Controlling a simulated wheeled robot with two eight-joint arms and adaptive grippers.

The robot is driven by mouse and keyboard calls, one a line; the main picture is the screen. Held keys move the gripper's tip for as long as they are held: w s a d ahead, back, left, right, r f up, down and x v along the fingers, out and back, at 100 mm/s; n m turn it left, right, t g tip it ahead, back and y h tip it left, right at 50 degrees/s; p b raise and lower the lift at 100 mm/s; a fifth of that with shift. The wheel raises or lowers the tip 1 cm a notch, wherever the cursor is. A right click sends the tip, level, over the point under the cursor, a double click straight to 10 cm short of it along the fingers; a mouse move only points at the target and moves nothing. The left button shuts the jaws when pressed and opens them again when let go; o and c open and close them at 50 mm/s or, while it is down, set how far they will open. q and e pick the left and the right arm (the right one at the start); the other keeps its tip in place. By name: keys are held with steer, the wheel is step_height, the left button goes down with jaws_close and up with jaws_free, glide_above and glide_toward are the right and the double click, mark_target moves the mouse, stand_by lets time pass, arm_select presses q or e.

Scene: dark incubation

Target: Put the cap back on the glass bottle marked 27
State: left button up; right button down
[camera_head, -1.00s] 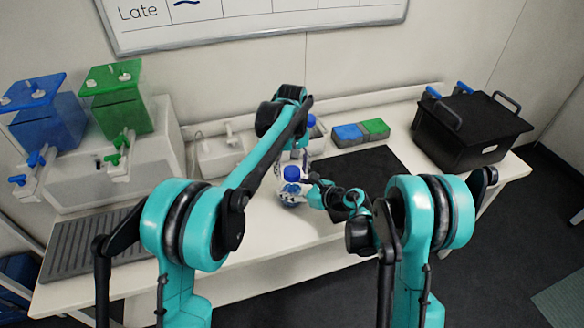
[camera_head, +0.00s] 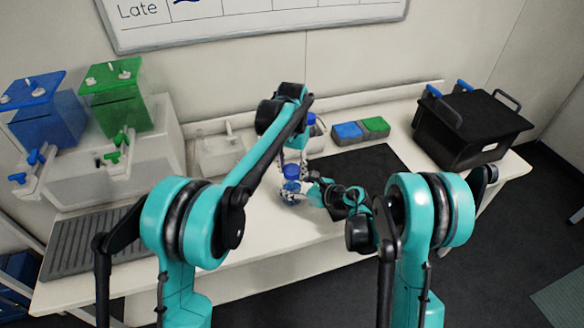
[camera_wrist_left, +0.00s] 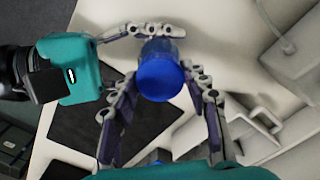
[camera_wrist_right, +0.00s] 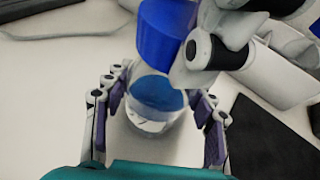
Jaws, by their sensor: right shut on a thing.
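A clear glass bottle with blue contents (camera_wrist_right: 155,100) stands on the bench between the fingers of my right gripper (camera_wrist_right: 158,105), which is shut on it. The number on its label is not legible. A blue cap (camera_wrist_left: 160,80) is at the bottle's top; it also shows in the right wrist view (camera_wrist_right: 165,30) and the head view (camera_head: 291,171). I cannot tell whether it is fully seated. My left gripper (camera_wrist_left: 160,72) is above the bottle, with its fingers spread on either side of the cap and close to it.
A second blue-topped item (camera_head: 310,119) stands behind my left gripper. A black mat (camera_head: 365,165) and a black box (camera_head: 470,125) are to the right. A grey ribbed tray (camera_head: 85,243) is at the left.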

arm_select(q)
steer(key=o, duration=0.4)
steer(key=shift+o, duration=0.2)
steer(key=shift+r, duration=0.1)
arm_select(e)
steer(key=shift+c, duration=2.3)
jaws_free()
arm_select(q)
step_height(320, 180, up, 12)
arm_select(e)
steer(key=v, duration=1.2)
steer(key=shift+r, duration=0.1)
